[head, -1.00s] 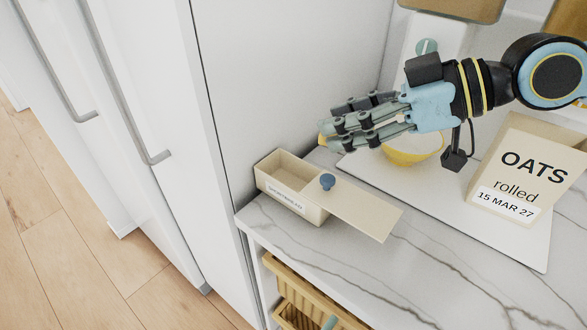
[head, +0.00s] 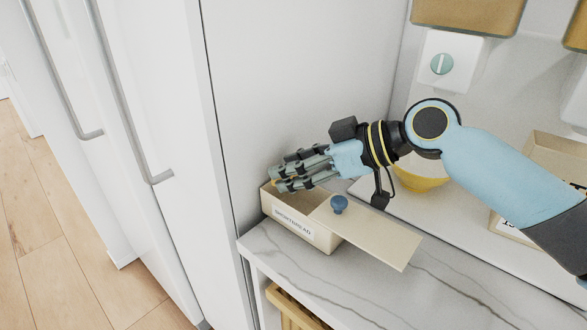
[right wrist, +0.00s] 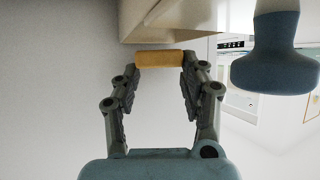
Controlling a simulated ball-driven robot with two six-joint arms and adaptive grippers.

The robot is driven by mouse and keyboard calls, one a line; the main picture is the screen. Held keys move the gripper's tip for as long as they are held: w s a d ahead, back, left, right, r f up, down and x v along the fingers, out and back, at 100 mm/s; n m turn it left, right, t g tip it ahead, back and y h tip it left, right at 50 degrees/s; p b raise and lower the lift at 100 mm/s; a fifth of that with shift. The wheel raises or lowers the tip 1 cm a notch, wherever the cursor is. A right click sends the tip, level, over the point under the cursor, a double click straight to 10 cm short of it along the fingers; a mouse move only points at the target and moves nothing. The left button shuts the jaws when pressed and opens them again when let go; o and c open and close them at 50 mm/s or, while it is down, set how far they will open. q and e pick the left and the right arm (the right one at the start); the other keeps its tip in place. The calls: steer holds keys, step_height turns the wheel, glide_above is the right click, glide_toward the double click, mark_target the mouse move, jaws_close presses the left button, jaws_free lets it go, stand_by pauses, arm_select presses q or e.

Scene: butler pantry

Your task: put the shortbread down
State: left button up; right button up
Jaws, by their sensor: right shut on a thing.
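My right gripper (head: 274,183) is shut on the shortbread, a small golden finger that shows between the fingertips in the right wrist view (right wrist: 160,59). In the head view the shortbread is mostly hidden by the fingers. The cream box (head: 300,229) labelled SHORTBREAD stands on the counter at the left end. Its flat lid (head: 375,235) with a blue knob (head: 339,204) is slid to the right, leaving the left part open. My right gripper is at the open part's far rim; I cannot tell whether the shortbread touches the box. My left gripper is not in view.
The lid juts out over the marble counter (head: 300,262). A yellow bowl (head: 421,180) and an oats box (head: 550,155), partly behind my right arm, stand on the right. A tall white wall panel (head: 290,80) rises close behind the cream box.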

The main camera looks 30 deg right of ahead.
steer(key=shift+f, duration=0.35)
steer(key=shift+f+b, duration=0.55)
steer(key=shift+b, duration=0.05)
steer(key=shift+f, duration=0.1)
steer(key=o, duration=0.8)
steer(key=shift+o, duration=0.2)
